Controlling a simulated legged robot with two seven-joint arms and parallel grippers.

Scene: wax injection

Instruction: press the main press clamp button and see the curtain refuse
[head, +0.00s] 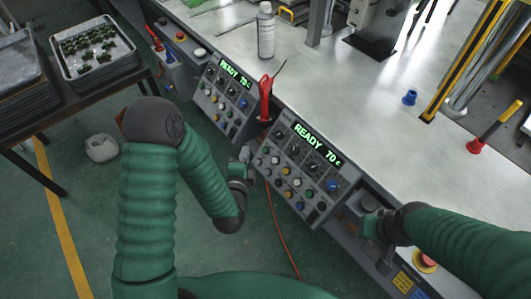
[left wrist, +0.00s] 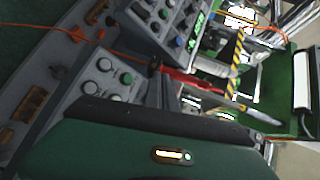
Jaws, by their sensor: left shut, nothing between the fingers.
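Two slanted control panels stand along the table's front edge: a left one (head: 226,97) and a right one (head: 303,172), each with rows of coloured buttons and a green "READY 70" display. I cannot tell which button is the clamp button. My left gripper (head: 246,162) is shut and empty, beside the left edge of the right panel. My right gripper (head: 376,243) is at the table's front edge, right of that panel; its fingers are too unclear to judge. Yellow-and-black posts (head: 468,62), possibly the curtain, stand at the right. Panel buttons (left wrist: 104,65) show in the left wrist view.
A red-handled tool (head: 265,98) stands between the panels. A bottle (head: 265,32) and a blue cup (head: 409,97) are on the metal table (head: 345,92). A red stop button (head: 426,261) is near my right gripper. An orange cable (head: 279,230) hangs to the floor.

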